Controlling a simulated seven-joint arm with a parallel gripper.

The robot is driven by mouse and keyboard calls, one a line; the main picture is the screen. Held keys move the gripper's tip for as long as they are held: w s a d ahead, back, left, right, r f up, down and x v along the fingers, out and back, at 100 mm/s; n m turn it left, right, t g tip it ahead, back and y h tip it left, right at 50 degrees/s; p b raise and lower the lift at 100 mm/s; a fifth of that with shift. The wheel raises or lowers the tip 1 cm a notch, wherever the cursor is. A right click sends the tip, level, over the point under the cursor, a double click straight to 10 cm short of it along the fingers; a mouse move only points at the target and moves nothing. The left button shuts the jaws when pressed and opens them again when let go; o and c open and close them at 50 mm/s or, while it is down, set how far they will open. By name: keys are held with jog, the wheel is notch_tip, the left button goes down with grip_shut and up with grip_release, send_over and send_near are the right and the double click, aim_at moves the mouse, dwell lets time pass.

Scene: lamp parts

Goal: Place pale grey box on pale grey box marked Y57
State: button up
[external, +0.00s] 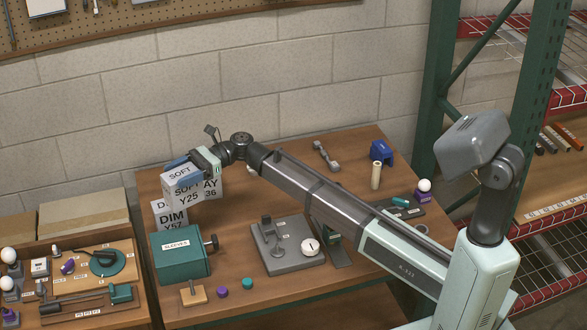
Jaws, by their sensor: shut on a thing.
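My gripper (194,163) is shut on a pale grey box (178,187) marked SOFT and Y25, gripping it near its top. The pale grey box marked DIM and Y57 (170,218) stands on the table just below and left of the held box in the picture. Its top is partly covered by the held box. I cannot tell whether the two touch.
A green SLEEVES box (181,254) stands close in front of the Y57 box. A grey fixture (285,250), purple (222,292) and teal (247,284) knobs and a small wooden stand (193,294) are nearby. The table's back middle (285,150) is fairly clear.

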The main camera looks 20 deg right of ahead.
aim_at(170, 171)
jog(key=a, duration=0.1)
jog(key=w+a+r, duration=0.1)
jog(key=shift+w+a+r+t, duration=0.1)
jog(key=shift+w+a+t, duration=0.2)
jog(key=w+a+m+t+y, duration=0.1)
jog(key=w+a+m+t, duration=0.1)
jog(key=w+m+t, duration=0.45)
notch_tip(170, 171, down, 9)
jog(key=w+n, duration=0.1)
jog(key=n, duration=0.1)
jog(key=shift+w+g, duration=0.35)
jog(key=shift+g, duration=0.1)
jog(key=shift+n, duration=0.25)
jog(key=o, duration=1.1)
jog(key=d, duration=1.2)
